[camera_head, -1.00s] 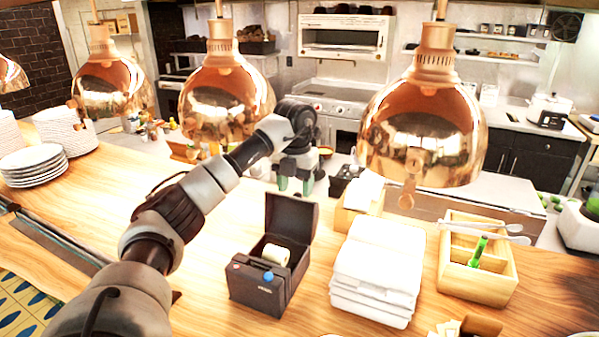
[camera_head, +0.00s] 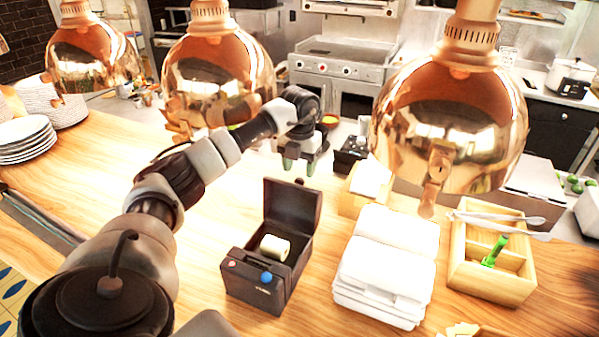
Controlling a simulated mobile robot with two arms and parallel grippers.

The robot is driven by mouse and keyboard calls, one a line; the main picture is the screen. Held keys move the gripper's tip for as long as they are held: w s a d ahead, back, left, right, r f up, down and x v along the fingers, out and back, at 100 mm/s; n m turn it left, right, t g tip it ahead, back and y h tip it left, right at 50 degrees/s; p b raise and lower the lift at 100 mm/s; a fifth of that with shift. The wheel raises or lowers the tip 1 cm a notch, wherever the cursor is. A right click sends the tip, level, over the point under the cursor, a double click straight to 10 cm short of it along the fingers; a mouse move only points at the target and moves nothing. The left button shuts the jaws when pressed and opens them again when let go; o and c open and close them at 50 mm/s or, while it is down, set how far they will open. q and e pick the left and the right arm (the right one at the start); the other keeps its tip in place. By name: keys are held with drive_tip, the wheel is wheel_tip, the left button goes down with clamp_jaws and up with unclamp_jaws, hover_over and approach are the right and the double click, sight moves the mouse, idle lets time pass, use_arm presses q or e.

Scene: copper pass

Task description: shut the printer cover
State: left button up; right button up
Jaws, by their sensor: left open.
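The dark printer (camera_head: 252,287) stands on the wooden counter with a paper roll (camera_head: 275,248) inside. Its cover (camera_head: 291,207) is open and stands up at the back of the printer. A blue button and a red button show on its front. My left gripper (camera_head: 298,167) is open and empty, with its fingertips pointing down. It is beyond the printer, above and behind the raised cover in the picture, and apart from it. My right gripper is out of view.
Copper heat lamps (camera_head: 450,125) hang over the counter (camera_head: 140,262). White boxes (camera_head: 385,265) are stacked right of the printer, and a wooden caddy (camera_head: 490,275) with tongs and a green marker is further right. Plates (camera_head: 27,140) are stacked at left.

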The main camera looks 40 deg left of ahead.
sight(300, 178)
use_arm(q)
wheel_tip(300, 178, down, 4)
drive_tip(key=shift+w+a+r+p, duration=0.1)
drive_tip(key=shift+w+r+p, duration=0.1)
drive_tip(key=shift+p, duration=0.35)
drive_tip(key=shift+s+f, duration=0.1)
drive_tip(key=shift+f, duration=0.2)
clamp_jaws()
